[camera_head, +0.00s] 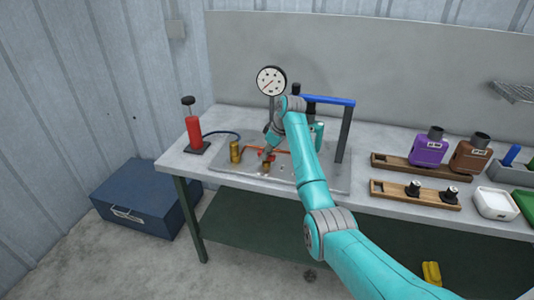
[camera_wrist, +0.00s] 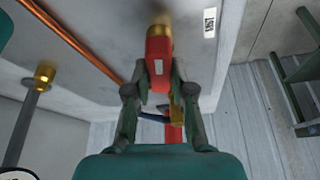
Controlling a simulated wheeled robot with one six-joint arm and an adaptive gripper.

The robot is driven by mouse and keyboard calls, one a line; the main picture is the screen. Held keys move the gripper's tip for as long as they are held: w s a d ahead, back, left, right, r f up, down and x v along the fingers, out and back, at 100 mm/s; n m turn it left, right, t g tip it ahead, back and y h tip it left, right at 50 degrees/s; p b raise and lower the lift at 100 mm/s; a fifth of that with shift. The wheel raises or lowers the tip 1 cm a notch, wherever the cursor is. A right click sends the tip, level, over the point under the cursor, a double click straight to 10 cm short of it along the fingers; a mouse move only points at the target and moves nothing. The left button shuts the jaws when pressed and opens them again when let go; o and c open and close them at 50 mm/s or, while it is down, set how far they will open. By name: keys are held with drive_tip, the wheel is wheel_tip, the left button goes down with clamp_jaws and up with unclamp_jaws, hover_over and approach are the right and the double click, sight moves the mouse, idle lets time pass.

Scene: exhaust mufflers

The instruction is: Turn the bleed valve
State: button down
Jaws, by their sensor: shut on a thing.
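The bleed valve appears in the wrist view as a red handle (camera_wrist: 159,60) with a white label, with a brass part (camera_wrist: 158,25) beyond it. My gripper (camera_wrist: 159,72) has one finger on each side of the red handle and is shut on it. In the head view my gripper (camera_head: 267,150) is low over the metal plate (camera_head: 222,163) on the bench. A brass fitting (camera_head: 265,168) shows just below it. My arm and fingers hide part of the valve there, so its turn angle is hard to tell.
A dial gauge (camera_head: 271,81) stands behind my gripper. A brass cylinder (camera_head: 235,152) and a red hand pump (camera_head: 194,132) with a blue hose are to the left. A blue-topped frame (camera_head: 330,100) stands right of my arm. Purple (camera_head: 429,149) and brown (camera_head: 470,154) containers are farther right.

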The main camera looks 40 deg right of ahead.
drive_tip(key=shift+n+g+y, duration=0.3)
drive_tip(key=shift+n+y, duration=0.2)
drive_tip(key=shift+n, duration=0.8)
drive_tip(key=c, duration=1)
unclamp_jaws()
drive_tip(key=v, duration=1.2)
drive_tip(key=shift+f, duration=0.1)
